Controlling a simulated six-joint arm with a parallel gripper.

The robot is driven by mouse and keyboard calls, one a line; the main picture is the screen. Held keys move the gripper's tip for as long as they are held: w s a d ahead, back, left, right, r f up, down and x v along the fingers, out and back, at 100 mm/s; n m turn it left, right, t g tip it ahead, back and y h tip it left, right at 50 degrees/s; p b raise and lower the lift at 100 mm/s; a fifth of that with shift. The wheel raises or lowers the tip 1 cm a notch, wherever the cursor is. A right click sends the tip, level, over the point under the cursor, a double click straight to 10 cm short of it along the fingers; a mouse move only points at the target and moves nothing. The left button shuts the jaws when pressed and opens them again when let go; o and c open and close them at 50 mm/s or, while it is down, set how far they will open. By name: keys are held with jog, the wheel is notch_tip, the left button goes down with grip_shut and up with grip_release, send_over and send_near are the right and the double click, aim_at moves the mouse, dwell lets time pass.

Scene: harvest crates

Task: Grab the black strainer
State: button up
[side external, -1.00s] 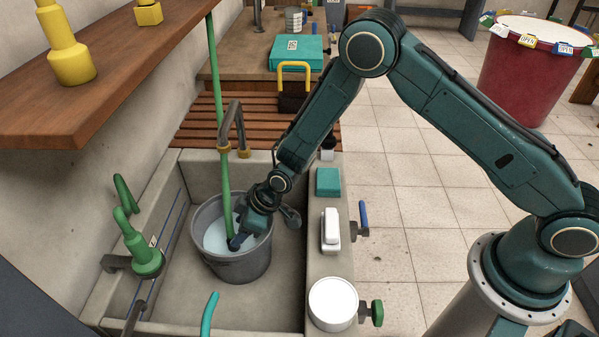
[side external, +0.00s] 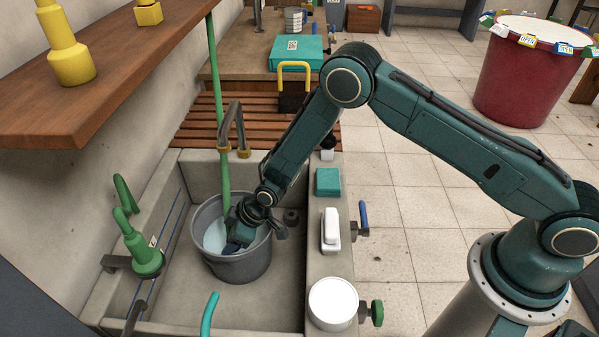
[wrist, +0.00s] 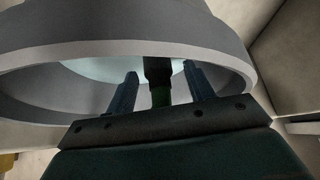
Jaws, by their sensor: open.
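My gripper (side external: 232,246) is open and reaches down inside the grey bucket (side external: 238,268) in the sink. In the wrist view its two fingers (wrist: 160,82) stand apart, with a dark upright piece (wrist: 158,70) with a green lower part between them. I cannot tell whether they touch it, or what it is. A small dark round thing (side external: 291,215) sits in the sink just right of the bucket, outside my gripper; it may be the black strainer, but it is too small to be sure.
A green pole (side external: 217,110) stands in the bucket, which holds pale liquid (side external: 215,234). A grey faucet (side external: 233,115) and green tap (side external: 143,250) stand at the sink (side external: 285,310). A white brush (side external: 331,228), teal sponge (side external: 328,181) and white round container (side external: 333,303) line its right ledge.

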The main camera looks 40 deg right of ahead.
dwell(0.3)
grip_shut()
jog(key=shift+r, duration=0.2)
notch_tip(320, 180, up, 20)
jog(key=shift+f, duration=0.15)
dwell(0.8)
dwell(0.4)
